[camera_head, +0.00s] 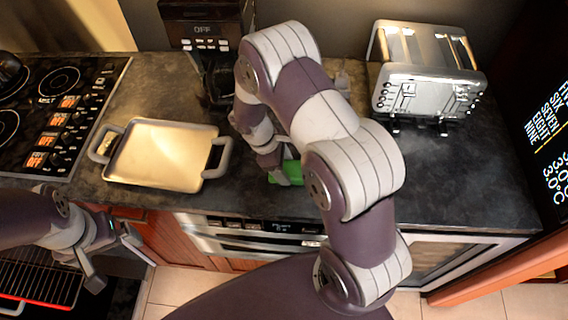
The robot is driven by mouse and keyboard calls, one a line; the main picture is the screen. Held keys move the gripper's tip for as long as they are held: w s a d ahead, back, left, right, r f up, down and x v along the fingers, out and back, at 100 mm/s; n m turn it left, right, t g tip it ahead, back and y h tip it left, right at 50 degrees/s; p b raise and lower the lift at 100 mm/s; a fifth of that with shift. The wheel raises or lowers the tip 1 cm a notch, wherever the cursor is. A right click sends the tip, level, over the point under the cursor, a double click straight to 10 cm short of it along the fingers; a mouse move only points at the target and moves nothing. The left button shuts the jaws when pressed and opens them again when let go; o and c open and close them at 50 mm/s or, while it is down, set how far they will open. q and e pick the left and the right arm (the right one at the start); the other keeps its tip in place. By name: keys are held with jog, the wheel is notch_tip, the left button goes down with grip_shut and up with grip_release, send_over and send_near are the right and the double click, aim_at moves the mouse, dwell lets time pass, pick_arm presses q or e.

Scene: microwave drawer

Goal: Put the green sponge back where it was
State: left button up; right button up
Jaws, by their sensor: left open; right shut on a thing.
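The green sponge (291,171) is at the middle of the dark countertop, partly hidden by my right arm and gripper. My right gripper (284,178) points down and is shut on the sponge. I cannot tell whether the sponge touches the counter or is just above it. My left gripper (112,262) is open and empty at the lower left, in front of the counter edge and near the oven.
A tray with two handles (160,155) lies left of the sponge. A coffee machine (205,40) stands behind, and a silver toaster (425,75) at the back right. The cooktop (55,100) is at the left. The counter (470,180) is bare at the right.

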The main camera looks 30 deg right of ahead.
jog(key=shift+s+f, duration=0.1)
jog(key=shift+f, duration=0.05)
jog(key=o, duration=1.7)
jog(key=shift+c, duration=0.2)
jog(key=shift+r, duration=0.3)
jog(key=b+v, duration=0.1)
jog(key=v, duration=0.6)
jog(key=shift+a+r, duration=0.15)
jog(key=shift+r, duration=0.05)
jog(key=s+a+r+m+t+y+p, duration=0.2)
jog(key=s+r+m+t+y, duration=0.1)
jog(key=s+r+m, duration=0.5)
jog(key=s+m, duration=0.2)
jog(key=m, duration=0.1)
jog(key=shift+s+r+t+y, duration=0.25)
jog(key=shift+s+t+y, duration=0.05)
jog(key=shift+s+y, duration=0.1)
